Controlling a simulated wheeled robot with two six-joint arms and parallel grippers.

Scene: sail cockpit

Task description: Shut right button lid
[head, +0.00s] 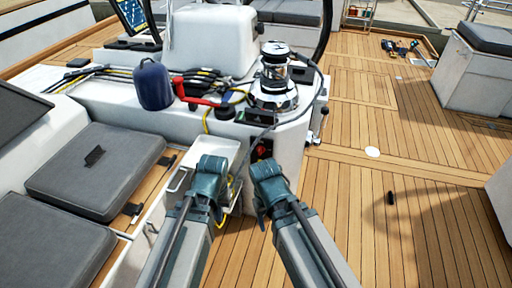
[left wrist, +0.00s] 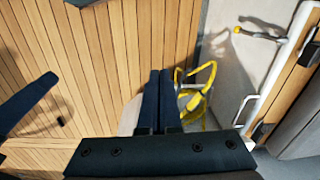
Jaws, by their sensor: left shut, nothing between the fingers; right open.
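In the head view, the white console has a silver winch (head: 275,78) on top and a small black round cap (head: 224,111) at its front edge. I cannot tell for sure which part is the right button lid; a small red and dark fitting (head: 263,150) shows on the console's face, partly hidden by my right gripper. My left gripper (head: 210,168) is low in front of the console, by the white open bin. In the left wrist view its dark fingers (left wrist: 160,76) are together and empty. My right gripper (head: 266,172) is beside it, open, its fingers mostly hidden.
A yellow rope (left wrist: 204,95) hangs near the left gripper. Grey cushions (head: 95,170) lie at left. The teak deck (head: 350,190) at right is mostly clear.

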